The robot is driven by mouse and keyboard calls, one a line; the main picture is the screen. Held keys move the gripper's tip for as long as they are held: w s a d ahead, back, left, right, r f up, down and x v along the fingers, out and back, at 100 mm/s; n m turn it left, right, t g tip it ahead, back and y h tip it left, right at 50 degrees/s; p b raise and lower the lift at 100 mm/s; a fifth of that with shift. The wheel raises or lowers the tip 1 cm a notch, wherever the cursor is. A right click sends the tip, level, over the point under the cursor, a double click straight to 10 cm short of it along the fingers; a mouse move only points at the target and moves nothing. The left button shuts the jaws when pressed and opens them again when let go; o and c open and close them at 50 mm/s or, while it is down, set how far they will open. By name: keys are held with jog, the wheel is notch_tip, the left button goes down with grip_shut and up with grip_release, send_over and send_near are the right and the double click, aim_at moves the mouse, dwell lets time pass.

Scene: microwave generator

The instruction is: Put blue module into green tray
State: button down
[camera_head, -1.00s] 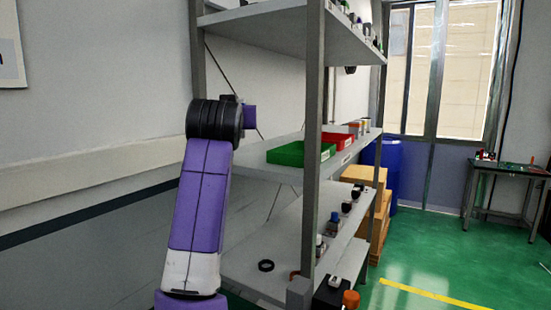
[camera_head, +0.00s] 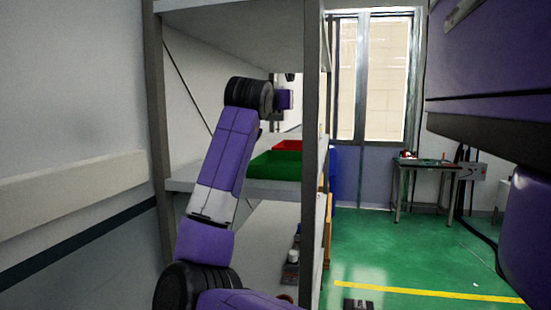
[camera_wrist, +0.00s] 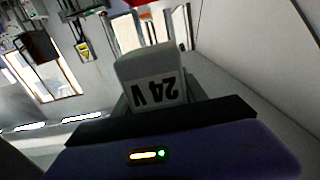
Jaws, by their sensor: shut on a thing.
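The green tray (camera_head: 276,166) sits on the middle shelf in the head view, partly hidden by my arm and a shelf post. In the wrist view my gripper (camera_wrist: 157,92) is shut on a pale grey block (camera_wrist: 150,68) with an upside-down "24 V" label. No blue shows on the visible face of this block, so I cannot tell whether it is the blue module. In the head view my arm rises in front of the shelf, left of the tray. My fingers and the held block cannot be made out there.
A red tray (camera_head: 287,146) is just behind the green one. The upper shelf (camera_head: 240,30) overhangs them, and a grey post (camera_head: 311,200) stands at the front. Small items sit on the lower shelf. A dark table (camera_head: 425,165) stands at the far right, with open green floor between.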

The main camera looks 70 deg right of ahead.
notch_tip(320, 180, down, 15)
jog(key=shift+r+p, duration=0.1)
jog(key=shift+p, duration=0.5)
jog(key=c, duration=0.6)
grip_release()
jog(key=shift+f, duration=0.2)
jog(key=shift+a+r, duration=0.1)
jog(key=shift+r, duration=0.05)
jog(key=a+b, duration=0.1)
jog(key=a, duration=0.7)
jog(key=s+a+b, duration=0.1)
jog(key=a, duration=0.2)
jog(key=shift+a+b, duration=0.35)
jog(key=shift+a, duration=0.05)
